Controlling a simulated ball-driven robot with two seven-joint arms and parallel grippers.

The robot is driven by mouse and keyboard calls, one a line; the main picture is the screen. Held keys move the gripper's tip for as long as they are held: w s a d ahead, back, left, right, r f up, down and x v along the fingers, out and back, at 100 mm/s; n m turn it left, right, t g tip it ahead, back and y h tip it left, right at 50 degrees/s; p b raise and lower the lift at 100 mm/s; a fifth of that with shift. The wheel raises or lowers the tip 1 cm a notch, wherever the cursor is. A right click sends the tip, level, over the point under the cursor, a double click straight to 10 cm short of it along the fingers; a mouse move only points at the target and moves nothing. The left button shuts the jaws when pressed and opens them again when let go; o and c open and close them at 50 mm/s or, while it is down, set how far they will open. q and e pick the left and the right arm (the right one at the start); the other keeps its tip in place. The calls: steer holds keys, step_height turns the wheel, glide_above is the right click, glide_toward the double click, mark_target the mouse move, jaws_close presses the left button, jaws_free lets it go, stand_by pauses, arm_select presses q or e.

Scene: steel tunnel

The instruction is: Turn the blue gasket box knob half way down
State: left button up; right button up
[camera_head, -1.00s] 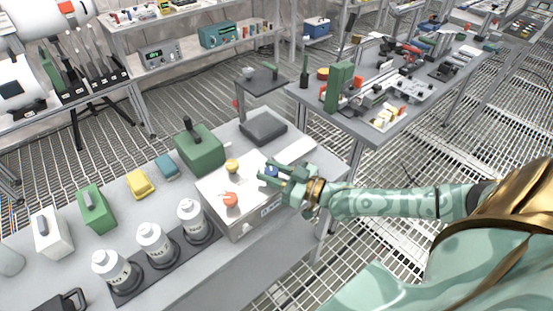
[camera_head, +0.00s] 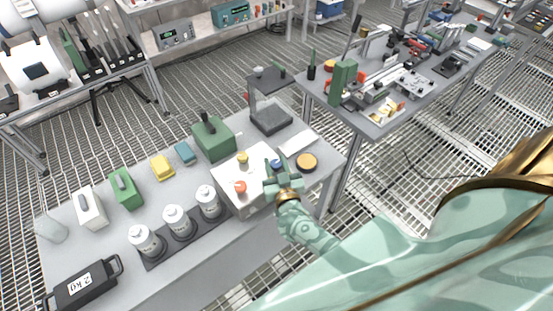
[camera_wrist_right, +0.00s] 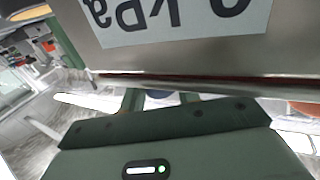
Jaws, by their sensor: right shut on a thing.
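In the right wrist view the box's side (camera_wrist_right: 200,62) with a "kPa" label fills the top, and a sliver of blue (camera_wrist_right: 160,94) shows between the fingers. My left gripper is not in view.
Three white bottles (camera_head: 176,220) stand in a dark rack left of the box. A green box (camera_head: 213,138) and a dark stand (camera_head: 271,121) are behind it. A round orange-topped item (camera_head: 307,162) sits close to the gripper's right.

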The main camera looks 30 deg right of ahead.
steer(key=shift+m+h, duration=0.3)
steer(key=shift+h, duration=0.1)
steer(key=o, duration=0.9)
steer(key=shift+o, duration=0.2)
